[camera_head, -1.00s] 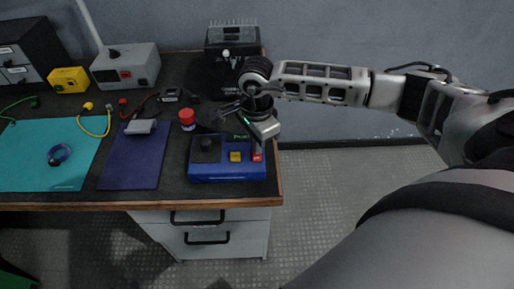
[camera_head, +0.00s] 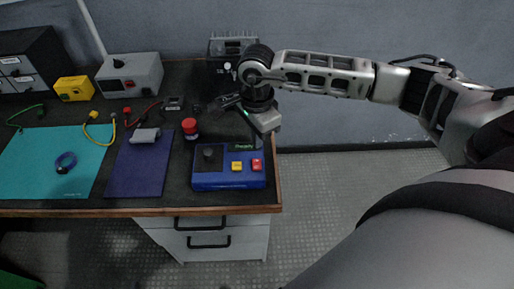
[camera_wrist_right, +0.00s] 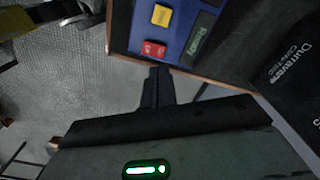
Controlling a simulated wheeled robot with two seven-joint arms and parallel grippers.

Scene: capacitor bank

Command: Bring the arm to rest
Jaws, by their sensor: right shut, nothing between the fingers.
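My right arm comes in from the right in the head view, its elbow and forearm links over the floor. The blue box has a black knob (camera_head: 210,157), a yellow button (camera_head: 237,166) and a red button (camera_head: 257,165). In the wrist view the fingertips appear near the table edge, below the red button (camera_wrist_right: 153,49). My left gripper is not in view.
The dark table (camera_head: 150,203) holds a teal mat (camera_head: 30,170), a purple mat (camera_head: 135,180), a red round button (camera_head: 190,127), a grey box (camera_head: 130,72) and a yellow box (camera_head: 74,88). Open floor (camera_head: 320,190) lies right of the table.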

